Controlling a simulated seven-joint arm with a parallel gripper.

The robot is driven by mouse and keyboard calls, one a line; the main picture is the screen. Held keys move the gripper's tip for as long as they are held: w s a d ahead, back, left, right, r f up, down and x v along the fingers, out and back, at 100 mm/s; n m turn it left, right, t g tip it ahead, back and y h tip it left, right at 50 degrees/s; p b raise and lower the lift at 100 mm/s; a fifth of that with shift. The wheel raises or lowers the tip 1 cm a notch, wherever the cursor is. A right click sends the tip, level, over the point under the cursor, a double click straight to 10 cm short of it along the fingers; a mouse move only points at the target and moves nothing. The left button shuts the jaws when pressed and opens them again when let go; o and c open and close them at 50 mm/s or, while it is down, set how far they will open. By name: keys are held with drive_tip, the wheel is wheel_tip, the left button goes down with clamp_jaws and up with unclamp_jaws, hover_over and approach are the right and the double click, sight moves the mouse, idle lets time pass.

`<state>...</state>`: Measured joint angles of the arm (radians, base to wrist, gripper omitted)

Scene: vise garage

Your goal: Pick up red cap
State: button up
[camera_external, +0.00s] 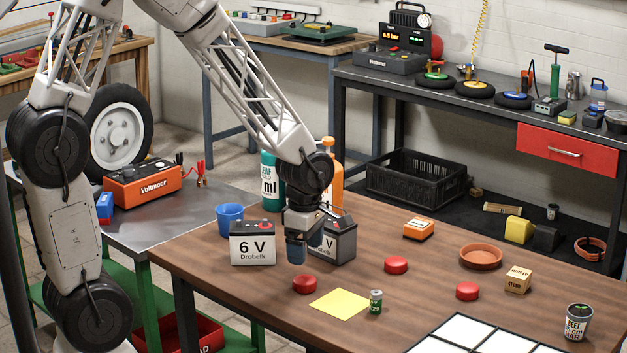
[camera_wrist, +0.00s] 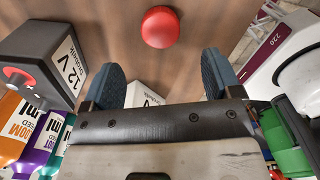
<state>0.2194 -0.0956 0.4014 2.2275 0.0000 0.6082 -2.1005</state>
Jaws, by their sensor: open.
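Three red caps lie on the brown table: one (camera_external: 305,285) at the front left near a yellow sheet, one (camera_external: 396,265) near the middle, and one (camera_external: 467,291) farther right. My gripper (camera_external: 297,252) points down over the table, beside the batteries and just above and behind the left cap in the external view. In the wrist view a single red cap (camera_wrist: 160,27) shows at the top centre, beyond the open blue fingertips (camera_wrist: 160,80). The space between the fingers holds nothing. I cannot tell for sure which cap the wrist view shows.
A white 6 V battery (camera_external: 253,243) and a dark battery (camera_external: 340,240) stand close to my gripper. Nearby are a blue cup (camera_external: 229,218) and bottles (camera_external: 270,180). A green can (camera_external: 376,301) stands by the yellow sheet (camera_external: 338,304). A clay saucer (camera_external: 480,256) lies right.

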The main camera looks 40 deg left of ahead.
sight(305, 279)
drive_tip(key=shift+f, duration=1.25)
drive_tip(key=shift+f, duration=0.15)
drive_tip(key=shift+a+f, duration=0.1)
drive_tip(key=shift+f, duration=2.35)
drive_tip(key=shift+c, duration=0.5)
drive_tip(key=c, duration=0.9)
drive_tip(key=shift+r, duration=0.2)
drive_tip(key=shift+r, duration=0.85)
drive_tip(key=shift+s+r, duration=0.25)
drive_tip(key=shift+r, duration=0.55)
drive_tip(key=s+a+r, duration=0.1)
drive_tip(key=s+a, duration=0.2)
drive_tip(key=s, duration=1.2)
drive_tip(key=shift+s+a+r, duration=0.15)
